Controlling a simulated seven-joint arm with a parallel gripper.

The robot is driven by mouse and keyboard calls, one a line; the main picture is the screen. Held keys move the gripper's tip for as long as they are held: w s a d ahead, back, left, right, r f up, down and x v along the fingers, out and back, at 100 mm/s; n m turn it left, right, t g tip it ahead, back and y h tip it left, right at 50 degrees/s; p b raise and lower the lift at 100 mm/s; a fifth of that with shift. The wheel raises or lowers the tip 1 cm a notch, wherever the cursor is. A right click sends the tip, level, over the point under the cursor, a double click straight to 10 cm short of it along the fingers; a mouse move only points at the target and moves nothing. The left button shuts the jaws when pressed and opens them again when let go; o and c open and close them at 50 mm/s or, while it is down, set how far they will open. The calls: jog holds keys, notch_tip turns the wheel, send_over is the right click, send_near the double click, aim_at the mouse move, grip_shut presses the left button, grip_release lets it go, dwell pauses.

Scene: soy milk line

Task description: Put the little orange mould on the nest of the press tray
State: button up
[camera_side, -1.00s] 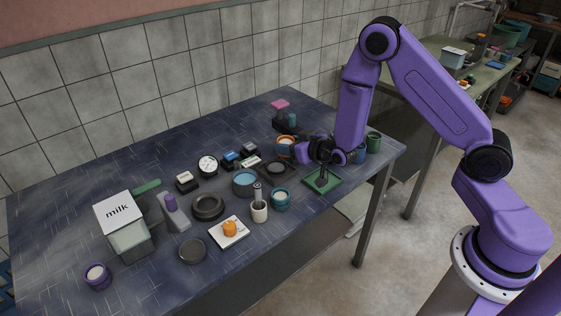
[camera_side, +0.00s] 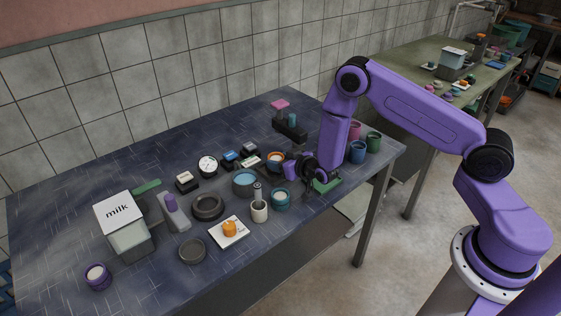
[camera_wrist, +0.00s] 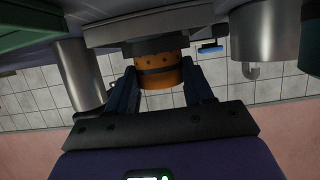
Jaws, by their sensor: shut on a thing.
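The little orange mould (camera_side: 276,159), a round cup with an orange rim and a pale blue inside, is upright between my fingers. In the wrist view, which is upside down, its orange wall (camera_wrist: 158,72) with a dark band sits between both fingers of my gripper (camera_wrist: 160,88). My gripper (camera_side: 287,167) is shut on it, reaching in sideways from the right. The mould is over the dark press tray (camera_wrist: 145,24), right at a dark round raised part, the nest (camera_wrist: 155,47). I cannot tell whether mould and nest touch.
A teal-blue bowl (camera_side: 245,181), a teal cup (camera_side: 281,198) and a white pot (camera_side: 259,210) stand close by on the left and front. A green plate (camera_side: 327,186) lies under my wrist. Blue (camera_side: 357,152) and green (camera_side: 374,142) cups stand at right.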

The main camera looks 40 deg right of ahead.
jog(key=shift+f, duration=0.15)
jog(key=o, duration=1.1)
jog(key=shift+c, duration=0.2)
jog(key=shift+r, duration=0.25)
jog(key=v, duration=1.2)
